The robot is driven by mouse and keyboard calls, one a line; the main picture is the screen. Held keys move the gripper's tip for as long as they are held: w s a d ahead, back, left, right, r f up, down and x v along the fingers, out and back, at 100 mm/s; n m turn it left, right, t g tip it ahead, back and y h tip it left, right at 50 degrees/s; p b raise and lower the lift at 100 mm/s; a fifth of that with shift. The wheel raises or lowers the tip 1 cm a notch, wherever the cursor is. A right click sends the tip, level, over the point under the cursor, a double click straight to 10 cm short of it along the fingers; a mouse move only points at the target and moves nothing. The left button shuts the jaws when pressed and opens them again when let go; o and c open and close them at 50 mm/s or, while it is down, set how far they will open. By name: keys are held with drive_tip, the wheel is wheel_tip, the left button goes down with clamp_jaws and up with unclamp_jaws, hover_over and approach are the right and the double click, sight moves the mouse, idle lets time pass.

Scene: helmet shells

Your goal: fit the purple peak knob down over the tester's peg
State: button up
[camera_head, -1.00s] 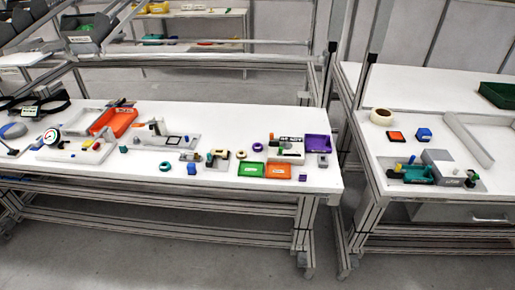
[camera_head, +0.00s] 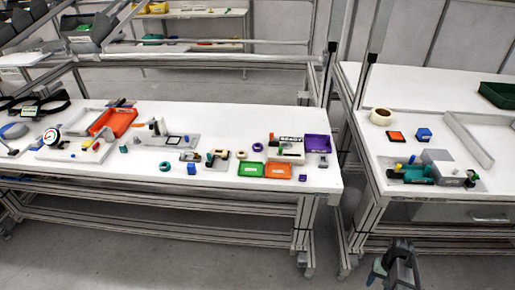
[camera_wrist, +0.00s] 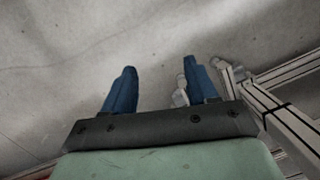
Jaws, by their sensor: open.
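Two small purple pieces lie on the left table in the head view: a ring-like piece (camera_head: 257,147) near the middle and a small block-like piece (camera_head: 303,178) at the front edge. I cannot tell which is the peak knob. A white unit with a dark lettered sign (camera_head: 290,153) stands behind the green and orange trays and may be the tester; its peg is too small to make out. My gripper (camera_head: 398,252) is at the lower right, over the floor in front of the tables. The wrist view shows its blue fingers (camera_wrist: 160,72) apart and empty.
A purple tray (camera_head: 317,143), green tray (camera_head: 251,169) and orange tray (camera_head: 278,171) crowd the left table's right end. A gap separates the tables.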

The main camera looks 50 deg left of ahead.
drive_tip(key=w+a+r+n+t+y, duration=0.1)
drive_tip(key=w+a+r+t, duration=0.1)
drive_tip(key=w+a+r, duration=0.9)
drive_tip(key=w+a+r+n+t, duration=0.15)
drive_tip(key=w+a+r, duration=0.25)
drive_tip(key=a+r, duration=1.3)
drive_tip(key=w+a+r+n+t+y, duration=0.1)
drive_tip(key=w+a+r+t, duration=0.2)
drive_tip(key=w+a+r, duration=1.05)
drive_tip(key=r+n+g+h, duration=0.1)
drive_tip(key=n+g, duration=0.3)
drive_tip(key=g, duration=0.1)
hover_over(258, 147)
drive_tip(key=a, duration=0.2)
drive_tip(key=shift+t, duration=0.25)
drive_tip(key=f, duration=1.3)
drive_tip(key=shift+w+d, duration=0.3)
drive_tip(key=shift+w, duration=0.1)
drive_tip(key=shift+c, duration=0.4)
